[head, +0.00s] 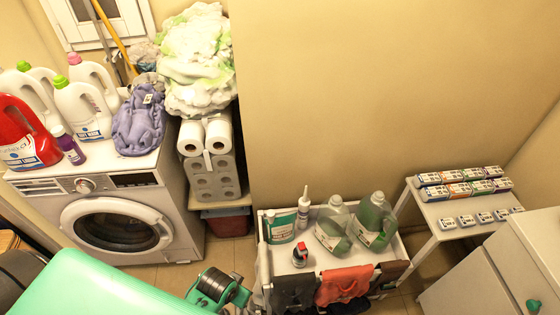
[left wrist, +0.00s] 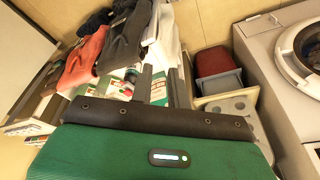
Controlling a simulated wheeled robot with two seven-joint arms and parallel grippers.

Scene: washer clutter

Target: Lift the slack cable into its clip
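I cannot make out the slack cable or its clip in either view. My left gripper (left wrist: 161,88) shows in the left wrist view beyond the dark edge of my green wrist housing. Its two grey fingers stand apart, with nothing visible held between them. In the head view my left arm comes in at the lower left, and its wrist is low in front of the white cart (head: 388,243); the fingertips are not clear there. My right gripper is in neither view.
A washing machine (head: 185,235) topped with detergent bottles and purple cloth stands at left. Paper rolls (head: 213,180) are stacked beside it. The cart carries bottles, with an orange cloth (head: 343,285) hanging on its front. A small white table (head: 450,208) with boxes stands right, near a grey cabinet (head: 455,290).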

